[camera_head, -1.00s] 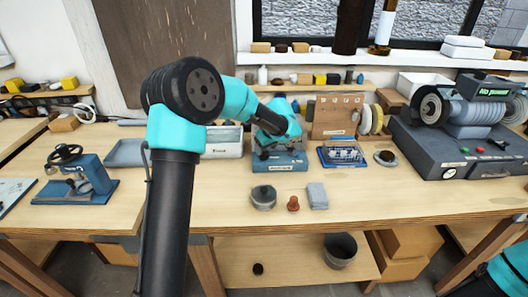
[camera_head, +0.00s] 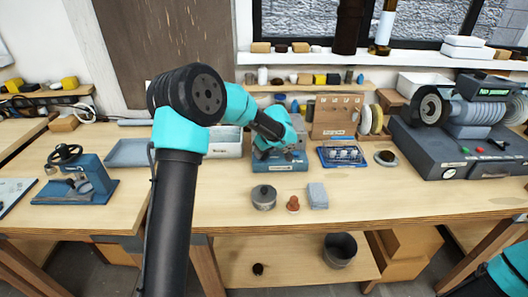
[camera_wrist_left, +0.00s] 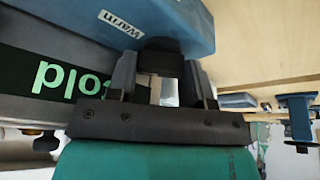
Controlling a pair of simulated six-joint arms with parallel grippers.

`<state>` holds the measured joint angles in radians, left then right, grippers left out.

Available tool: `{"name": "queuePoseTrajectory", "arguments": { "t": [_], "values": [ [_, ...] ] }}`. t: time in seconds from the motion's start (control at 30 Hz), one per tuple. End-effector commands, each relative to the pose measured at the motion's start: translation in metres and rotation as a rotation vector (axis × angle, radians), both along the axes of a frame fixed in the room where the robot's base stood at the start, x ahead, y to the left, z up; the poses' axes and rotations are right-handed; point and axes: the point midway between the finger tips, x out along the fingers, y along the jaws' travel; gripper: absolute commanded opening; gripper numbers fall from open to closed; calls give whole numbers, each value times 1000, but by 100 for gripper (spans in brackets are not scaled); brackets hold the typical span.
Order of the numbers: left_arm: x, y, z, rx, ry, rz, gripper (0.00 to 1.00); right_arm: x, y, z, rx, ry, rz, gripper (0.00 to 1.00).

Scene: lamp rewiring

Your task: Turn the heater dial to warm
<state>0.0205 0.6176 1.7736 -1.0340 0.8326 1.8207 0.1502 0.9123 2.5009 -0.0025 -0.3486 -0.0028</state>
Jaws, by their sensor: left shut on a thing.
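The heater is a blue box (camera_head: 280,163) at the middle back of the bench in the head view, partly covered by my left arm. In the left wrist view its blue body (camera_wrist_left: 165,22) carries a white label (camera_wrist_left: 120,23) that reads "Warm". A dark dial (camera_wrist_left: 160,57) stands out from the heater. My left gripper (camera_wrist_left: 161,76) has one finger on each side of the dial and is shut on it. The head view hides the fingertips and the dial behind my wrist. The dial's pointer mark is not visible. My right gripper is out of view.
A round grey tin (camera_head: 263,198), a brown knob-like piece (camera_head: 293,204) and a grey block (camera_head: 317,196) stand in front. A blue rack (camera_head: 342,156) is to the right. The front bench is mostly clear.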

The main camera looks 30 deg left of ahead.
Motion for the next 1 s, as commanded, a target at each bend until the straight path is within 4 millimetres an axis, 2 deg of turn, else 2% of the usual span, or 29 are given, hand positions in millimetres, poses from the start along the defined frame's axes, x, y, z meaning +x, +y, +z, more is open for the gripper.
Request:
{"name": "queuePoseTrajectory", "arguments": {
  "t": [0.37,1.0],
  "values": [
    [-1,0,0,-1,0,-70,23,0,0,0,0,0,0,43],
    [-2,1,0,0,0,-499,23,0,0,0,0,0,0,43]
  ]
}}
